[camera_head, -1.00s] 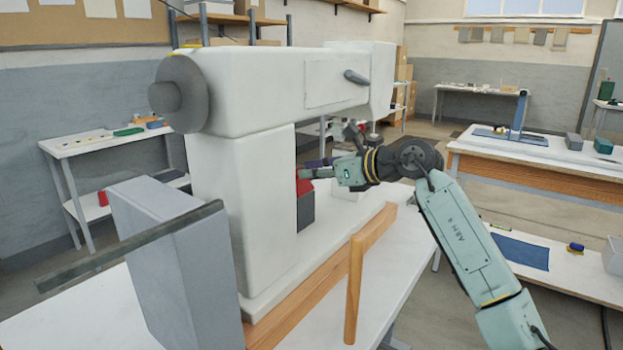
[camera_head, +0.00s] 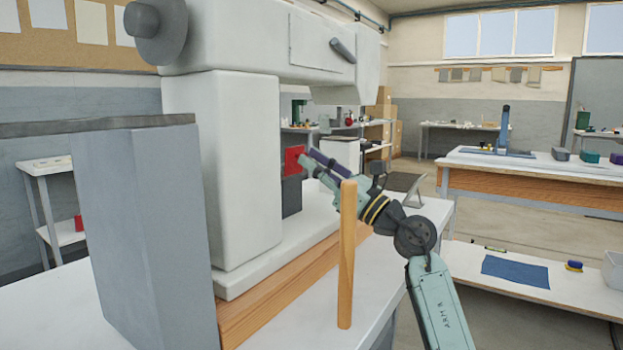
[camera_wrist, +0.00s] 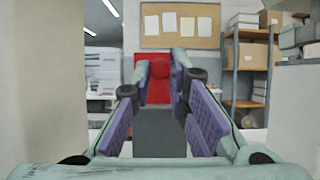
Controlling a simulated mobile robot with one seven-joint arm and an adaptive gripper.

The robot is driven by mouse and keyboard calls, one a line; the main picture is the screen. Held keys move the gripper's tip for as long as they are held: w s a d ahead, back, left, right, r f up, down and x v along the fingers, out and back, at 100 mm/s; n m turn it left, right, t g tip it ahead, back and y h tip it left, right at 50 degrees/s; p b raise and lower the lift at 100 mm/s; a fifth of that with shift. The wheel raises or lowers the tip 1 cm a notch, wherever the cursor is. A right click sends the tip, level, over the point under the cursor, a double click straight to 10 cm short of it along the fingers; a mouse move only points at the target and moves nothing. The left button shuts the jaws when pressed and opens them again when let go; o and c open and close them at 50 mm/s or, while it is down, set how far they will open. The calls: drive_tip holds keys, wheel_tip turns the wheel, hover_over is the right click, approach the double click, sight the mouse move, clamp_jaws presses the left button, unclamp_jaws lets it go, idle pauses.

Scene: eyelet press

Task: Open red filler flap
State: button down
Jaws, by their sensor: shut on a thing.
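The red filler flap (camera_head: 293,160) stands roughly upright at the top of a dark grey box (camera_head: 291,196), beside the white machine column. It also shows in the wrist view (camera_wrist: 152,92), above the grey box front (camera_wrist: 160,135). My gripper (camera_head: 306,161) reaches in from the right at the flap. In the wrist view its purple-padded fingers (camera_wrist: 163,70) converge on either side of a red knob on the flap and are shut on it. The fingertips partly hide the flap.
The white press (camera_head: 220,150) rises left of the flap, its head overhanging. An upright wooden post (camera_head: 347,255) stands in front of my arm. A grey cabinet (camera_head: 150,230) fills the near left. The white table (camera_head: 300,320) is clear at the front.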

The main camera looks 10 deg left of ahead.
drive_tip(key=shift+d+f+t+y+b, duration=0.15)
drive_tip(key=shift+t+y+b, duration=0.25)
drive_tip(key=shift+b, duration=0.05)
drive_tip(key=c, duration=1.5)
unclamp_jaws()
drive_tip(key=shift+c, duration=0.2)
drive_tip(key=v, duration=1.2)
drive_tip(key=shift+f, duration=0.1)
